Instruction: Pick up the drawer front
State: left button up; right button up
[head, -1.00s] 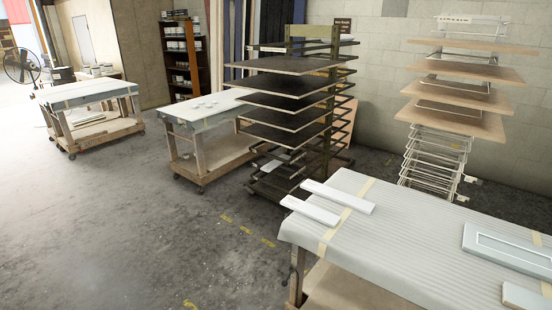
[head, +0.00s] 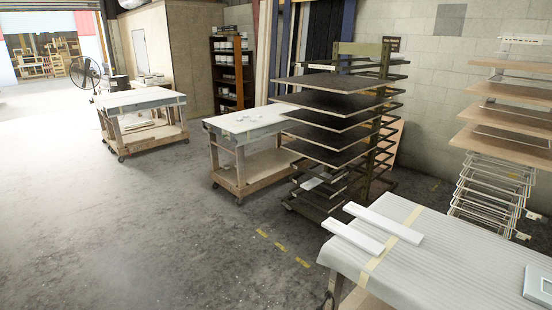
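Two narrow white boards, which may be drawer fronts, lie side by side near the left end of the padded cart (head: 425,262) at the lower right. The farther board (head: 383,224) and the nearer board (head: 353,238) both reach across a yellow tape strip. A pale framed panel (head: 539,285) lies at the right edge of the picture, partly cut off. Neither of my grippers shows in the head view.
A rack with dark shelves (head: 335,130) stands behind the cart, and a rack with wooden shelves (head: 505,115) stands at the right. Two more wheeled carts (head: 250,121) (head: 143,101) stand farther back. The grey floor (head: 150,235) at the left is clear.

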aim_at(315, 182)
jog(key=i, duration=2.45)
jog(key=i+z, duration=0.1)
jog(key=i, duration=0.4)
jog(key=i+j, duration=0.1)
jog(key=i, duration=0.45)
jog(key=i+z, duration=0.15)
jog(key=i, duration=0.35)
jog(key=i+j, duration=0.15)
jog(key=i, duration=0.35)
jog(key=i+j+z, duration=0.15)
jog(key=i, duration=0.35)
jog(key=i+j, duration=0.15)
jog(key=i, duration=0.35)
jog(key=z, duration=0.05)
